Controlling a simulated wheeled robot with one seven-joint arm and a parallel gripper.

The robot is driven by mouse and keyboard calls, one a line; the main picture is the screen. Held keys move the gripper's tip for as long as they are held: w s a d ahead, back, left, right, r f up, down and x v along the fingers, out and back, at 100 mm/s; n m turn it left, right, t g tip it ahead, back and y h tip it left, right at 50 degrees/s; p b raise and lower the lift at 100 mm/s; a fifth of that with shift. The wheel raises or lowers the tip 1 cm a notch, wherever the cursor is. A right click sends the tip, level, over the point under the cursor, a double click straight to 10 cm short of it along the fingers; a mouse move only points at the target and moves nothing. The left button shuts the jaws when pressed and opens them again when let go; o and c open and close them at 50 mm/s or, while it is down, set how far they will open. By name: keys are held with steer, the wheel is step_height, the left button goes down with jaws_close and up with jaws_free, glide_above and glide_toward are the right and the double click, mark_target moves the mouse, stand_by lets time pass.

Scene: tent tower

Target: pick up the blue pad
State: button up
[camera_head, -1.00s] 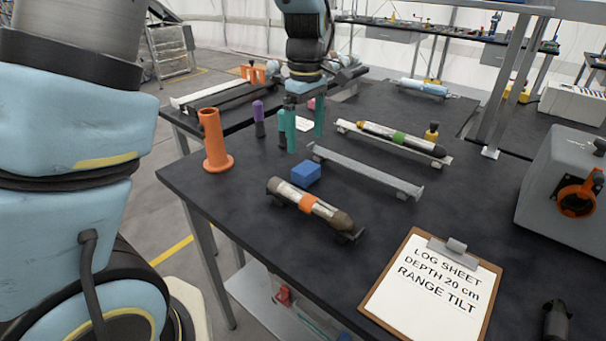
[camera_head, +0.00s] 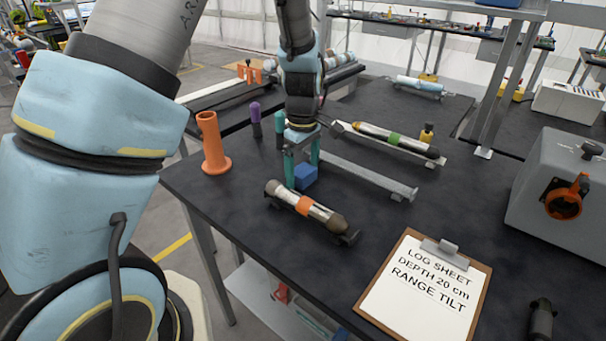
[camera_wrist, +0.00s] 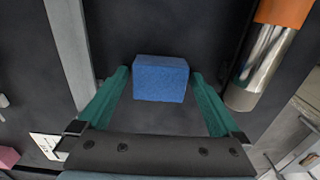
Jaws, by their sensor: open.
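The blue pad (camera_head: 306,176) is a small blue block on the black table, between the orange-banded cylinder and a grey rail. In the wrist view the blue pad (camera_wrist: 160,79) lies between the tips of my two green fingers, with a gap on each side. My gripper (camera_head: 302,171) is open and points down at the pad. In the wrist view my gripper (camera_wrist: 160,85) has its fingers on either side of the pad's near part. I cannot tell the exact height of the fingertips over the table.
A metal cylinder with an orange band (camera_head: 305,206) lies close in front of the pad. A grey rail (camera_head: 360,175) lies just behind it. An orange tube (camera_head: 212,145) and a purple peg (camera_head: 255,120) stand to the left. A clipboard (camera_head: 425,287) lies front right.

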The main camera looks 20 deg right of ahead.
mark_target(303, 170)
steer(key=shift+c, duration=0.4)
steer(key=c, duration=1.3)
step_height(303, 170, up, 10)
steer(key=shift+b, duration=1)
